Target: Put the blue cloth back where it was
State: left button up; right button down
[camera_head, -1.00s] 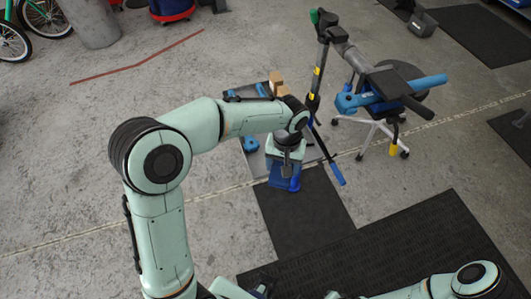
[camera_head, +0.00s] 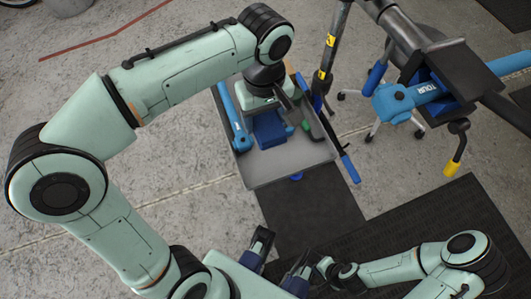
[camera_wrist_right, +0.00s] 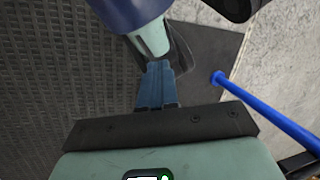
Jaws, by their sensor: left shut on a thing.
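The blue cloth (camera_head: 270,130) is a dark blue folded piece under my left gripper (camera_head: 272,108), over the grey tray top (camera_head: 290,168). My left gripper points down and is shut on the cloth; its fingers are partly hidden by its own wrist. I cannot tell whether the cloth touches the tray. In the right wrist view, the blue fingers of my right gripper (camera_wrist_right: 160,66) lie together with nothing seen between them, above the dark floor mat.
A light blue tool (camera_head: 235,122) lies along the tray's left side. A green item (camera_head: 305,125) lies right of the cloth. A bike stand post (camera_head: 328,65), a blue bar (camera_head: 350,168) and a blue bike frame (camera_head: 425,90) stand to the right. A black mat (camera_head: 440,210) covers the floor.

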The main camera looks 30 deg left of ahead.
pick_arm(q)
jog(key=b, duration=0.4)
send_over(265, 162)
notch_tip(265, 162, down, 14)
jog(key=shift+f, duration=0.1)
jog(key=shift+f+b, duration=0.8)
jog(key=shift+f, duration=1.5)
pick_arm(e)
jog(key=w+d+f+t+h, duration=0.1)
jog(key=w+d+f+t, duration=0.1)
jog(key=w+d+f, duration=0.2)
jog(key=shift+w+d+f+m+t+h, duration=0.2)
jog(key=shift+w+f+m+t+h, duration=0.15)
jog(key=shift+w+f, duration=1.65)
jog(key=shift+w+r, duration=0.45)
pick_arm(q)
jog(key=shift+f, duration=0.2)
jog(key=o, duration=0.9)
jog(key=shift+o, duration=0.2)
pick_arm(e)
jog(key=shift+w, duration=0.1)
